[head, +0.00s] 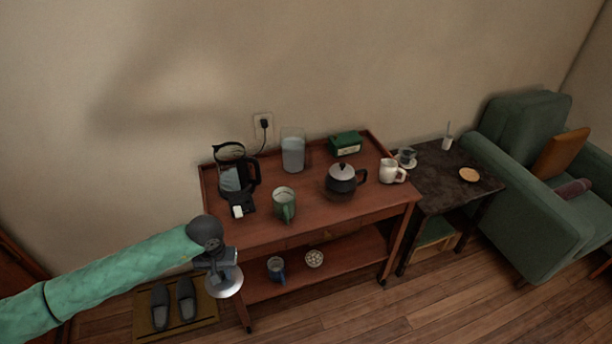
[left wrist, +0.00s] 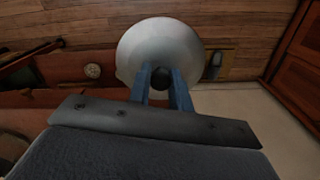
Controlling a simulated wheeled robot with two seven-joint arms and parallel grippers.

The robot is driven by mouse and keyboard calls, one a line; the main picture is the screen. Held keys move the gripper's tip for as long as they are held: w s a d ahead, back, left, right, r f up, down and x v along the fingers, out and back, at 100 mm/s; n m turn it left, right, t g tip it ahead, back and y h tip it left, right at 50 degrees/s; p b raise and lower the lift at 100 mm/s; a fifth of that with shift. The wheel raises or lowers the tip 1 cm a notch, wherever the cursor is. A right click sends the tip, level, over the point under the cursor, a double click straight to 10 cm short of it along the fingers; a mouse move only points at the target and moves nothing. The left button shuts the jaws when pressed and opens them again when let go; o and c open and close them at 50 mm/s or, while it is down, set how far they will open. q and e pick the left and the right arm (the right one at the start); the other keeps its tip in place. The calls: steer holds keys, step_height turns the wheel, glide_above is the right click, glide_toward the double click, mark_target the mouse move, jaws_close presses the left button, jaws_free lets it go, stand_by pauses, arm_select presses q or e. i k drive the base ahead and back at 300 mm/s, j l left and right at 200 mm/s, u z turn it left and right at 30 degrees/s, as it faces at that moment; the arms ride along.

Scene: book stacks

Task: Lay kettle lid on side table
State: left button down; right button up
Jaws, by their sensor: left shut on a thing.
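My left gripper (head: 218,264) is shut on the kettle lid (head: 226,284), a silvery round disc, and holds it in the air in front of the cart's left end. In the left wrist view my blue fingers (left wrist: 162,82) grip the dark knob of the lid (left wrist: 158,42). The side table (head: 432,186), dark and stone-like on top, stands right of the cart, far from the gripper. A glass and black kettle (head: 230,179) stands at the cart's left end. My right gripper is out of view.
The wooden cart (head: 312,208) carries a green mug (head: 284,203), a dark pot (head: 341,182), a white jug (head: 391,171) and a glass pitcher (head: 292,152). The side table holds a cup (head: 406,156), a small white holder (head: 447,143) and a round tan disc (head: 469,174). Its middle is clear.

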mark_target(445, 182)
steer(key=i+l, duration=0.1)
steer(key=l, duration=0.4)
steer(key=i+l+z, duration=0.1)
steer(key=l, duration=0.45)
steer(key=i+l, duration=0.15)
steer(key=l, duration=0.35)
steer(key=i+l+z, duration=0.1)
steer(key=l, duration=0.4)
steer(key=i+l, duration=0.2)
steer(key=l, duration=0.3)
steer(key=i+l+z, duration=0.15)
steer(key=l, duration=0.35)
steer(key=i+l, duration=0.15)
steer(key=l, duration=0.35)
steer(key=i+l+z, duration=0.1)
steer(key=l, duration=0.35)
steer(key=i, duration=0.05)
